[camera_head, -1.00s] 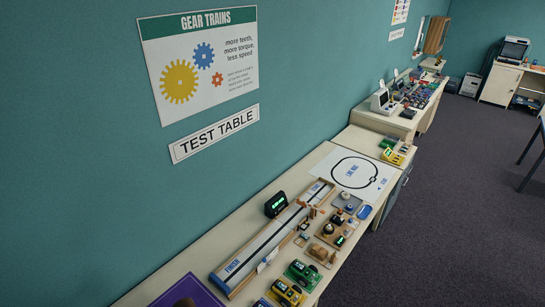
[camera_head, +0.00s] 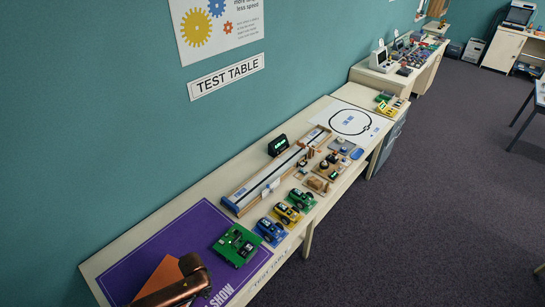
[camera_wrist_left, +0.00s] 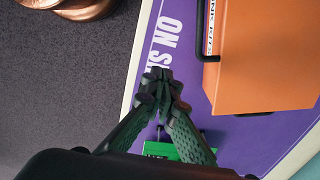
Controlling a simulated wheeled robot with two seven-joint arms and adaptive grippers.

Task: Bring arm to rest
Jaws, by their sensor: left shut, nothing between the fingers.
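My left arm (camera_head: 187,278) is copper-coloured and comes in at the bottom of the head view, over the purple mat. My left gripper (camera_wrist_left: 160,85) has dark ribbed fingers that meet at their tips in the left wrist view, with nothing between them. It is over the table's edge side of the purple mat (camera_head: 150,250). An orange box (camera_wrist_left: 265,60) with a dark handle lies beside it to the right; in the head view the arm partly hides it. A green thing (camera_wrist_left: 185,151) shows partly behind the fingers. My right gripper is not in view.
A green board (camera_head: 236,245) sits at the mat's right side. Blue, yellow and green small cars (camera_head: 287,214), a long track (camera_head: 262,190) and a black display (camera_head: 278,145) stand farther along the table. Open carpet (camera_head: 420,220) lies to the right.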

